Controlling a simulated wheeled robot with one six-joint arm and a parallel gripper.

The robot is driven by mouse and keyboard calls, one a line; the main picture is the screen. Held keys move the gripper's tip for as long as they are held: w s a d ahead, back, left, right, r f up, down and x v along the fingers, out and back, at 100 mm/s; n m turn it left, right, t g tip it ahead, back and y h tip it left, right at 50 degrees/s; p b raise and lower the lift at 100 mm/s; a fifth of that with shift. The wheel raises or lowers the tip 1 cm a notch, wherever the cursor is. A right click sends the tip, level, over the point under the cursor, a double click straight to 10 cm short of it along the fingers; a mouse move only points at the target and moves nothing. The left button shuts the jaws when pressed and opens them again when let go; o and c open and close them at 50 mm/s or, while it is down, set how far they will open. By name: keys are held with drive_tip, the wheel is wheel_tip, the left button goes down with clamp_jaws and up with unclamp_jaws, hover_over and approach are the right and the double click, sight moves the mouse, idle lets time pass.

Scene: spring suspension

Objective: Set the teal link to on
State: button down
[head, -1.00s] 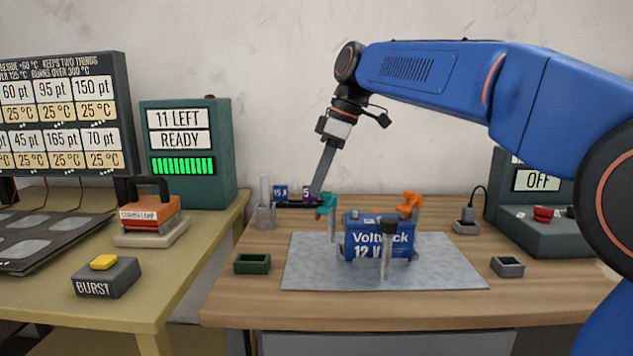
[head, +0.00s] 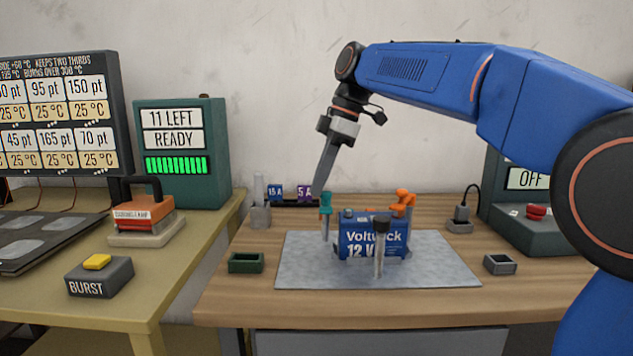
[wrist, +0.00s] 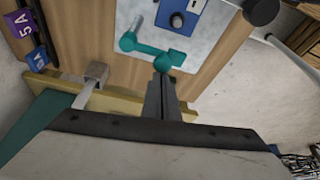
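The teal link (head: 326,203) sits on top of a grey post at the left end of the blue battery (head: 372,236). In the wrist view the teal link (wrist: 150,50) is a bent piece with rounded ends beside the battery (wrist: 178,20). My gripper (head: 323,186) points down just above the link. In the wrist view my gripper (wrist: 164,80) has its fingers together, with the tips right at a round teal knob. I cannot tell whether they touch it. Nothing shows between the fingers. An on or off marking on the link is not readable.
An orange link (head: 404,200) stands at the battery's right end, and a dark-capped post (head: 381,228) in front. Fuse blocks (head: 304,192) lie behind left. A green tray (head: 247,263) and a grey tray (head: 500,264) flank the grey mat (head: 440,270). The right-hand box (head: 530,180) reads OFF.

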drive_tip(key=shift+s+d, duration=0.15)
drive_tip(key=shift+d, duration=1.8)
drive_tip(key=shift+w+d, duration=0.1)
drive_tip(key=shift+w, duration=0.1)
